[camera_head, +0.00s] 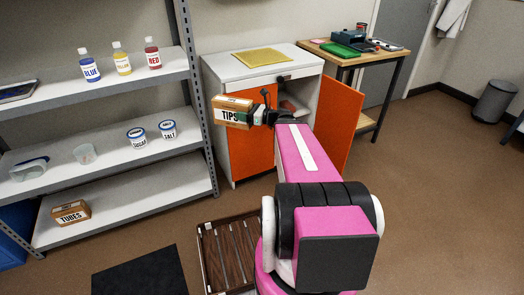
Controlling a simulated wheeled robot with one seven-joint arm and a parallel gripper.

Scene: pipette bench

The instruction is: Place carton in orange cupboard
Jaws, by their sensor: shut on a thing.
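The brown and white carton (231,112), labelled TIPS, is held in the air in front of the orange cupboard (250,151). My gripper (256,116) is shut on the carton's right side. The cupboard has a white body and top. Its right orange door (339,120) stands wide open, and its left orange door is closed. The opening shows to the right of my gripper, but my arm hides much of its inside.
A grey shelf unit (125,88) at left holds bottles, tubs and a TUBES carton (71,213). A wooden table (352,57) stands right of the cupboard. A slatted wooden crate (229,253) and a dark mat (141,273) lie on the floor.

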